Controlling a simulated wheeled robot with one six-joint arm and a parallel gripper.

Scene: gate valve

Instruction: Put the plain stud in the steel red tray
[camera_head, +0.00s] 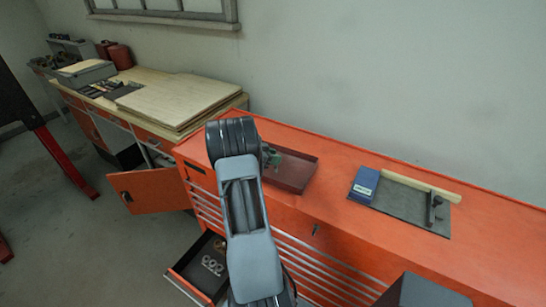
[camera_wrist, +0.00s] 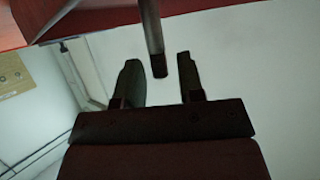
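In the wrist view my gripper (camera_wrist: 158,60) has its two dark fingers apart. A slim grey rod with a dark end, seemingly the plain stud (camera_wrist: 150,28), comes in from the top edge and ends between the fingertips. Gaps show on both sides of it, and its far end is out of view. In the head view my arm hides the gripper and any stud there. The steel red tray (camera_head: 294,176) lies on the orange bench just right of my arm, with a green part (camera_head: 271,156) at its left end.
The orange bench top (camera_head: 330,200) is bare between the tray and a dark mat (camera_head: 400,212) bearing a blue box (camera_head: 364,184) and a black tool (camera_head: 433,207). An open drawer (camera_head: 185,276) and an open cabinet door (camera_head: 150,189) stick out at left.

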